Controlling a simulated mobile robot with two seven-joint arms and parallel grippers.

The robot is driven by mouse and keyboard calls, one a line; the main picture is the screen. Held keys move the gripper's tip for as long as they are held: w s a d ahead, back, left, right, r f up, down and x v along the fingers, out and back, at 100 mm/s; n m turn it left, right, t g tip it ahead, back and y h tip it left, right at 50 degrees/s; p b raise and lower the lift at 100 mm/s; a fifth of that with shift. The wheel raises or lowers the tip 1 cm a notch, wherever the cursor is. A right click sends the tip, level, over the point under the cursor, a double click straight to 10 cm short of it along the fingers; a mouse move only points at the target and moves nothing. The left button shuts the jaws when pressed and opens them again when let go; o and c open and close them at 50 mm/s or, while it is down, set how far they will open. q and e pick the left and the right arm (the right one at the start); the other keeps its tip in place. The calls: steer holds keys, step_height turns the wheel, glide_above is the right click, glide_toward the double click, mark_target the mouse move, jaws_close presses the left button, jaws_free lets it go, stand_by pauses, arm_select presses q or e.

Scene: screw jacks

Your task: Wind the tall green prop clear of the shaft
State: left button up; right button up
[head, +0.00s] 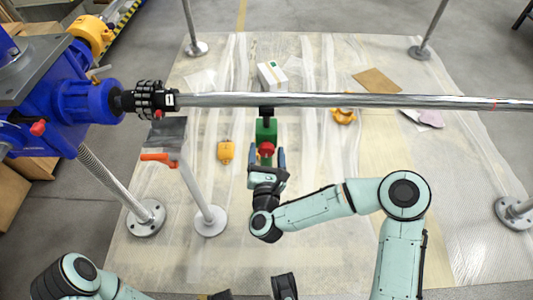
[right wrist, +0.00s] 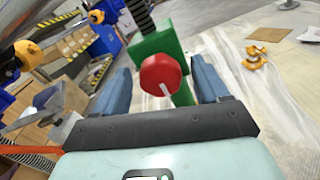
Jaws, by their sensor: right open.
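The steel shaft (head: 330,100) runs level across the head view from the blue machine. The tall green prop (head: 266,130) stands under it; its dark top meets the shaft's lower edge in the picture, and I cannot tell contact from a gap. The prop's round red knob (head: 266,149) faces my right gripper (head: 267,157). In the right wrist view, the green body (right wrist: 155,42) and the red knob (right wrist: 161,75) with a pale line show between the blue fingers. The right gripper is open, with space on both sides of the knob. Dark parts at the bottom edge may be my left gripper (head: 284,286).
The blue machine (head: 90,103) stands left. A grey stand with an orange handle (head: 158,157) and a yellow block (head: 226,151) are left of the prop. A white box (head: 271,74) and a yellow piece (head: 343,116) lie on the sheeted floor. Metal posts stand around.

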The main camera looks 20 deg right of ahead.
steer(key=shift+c, duration=0.3)
steer(key=c, duration=1)
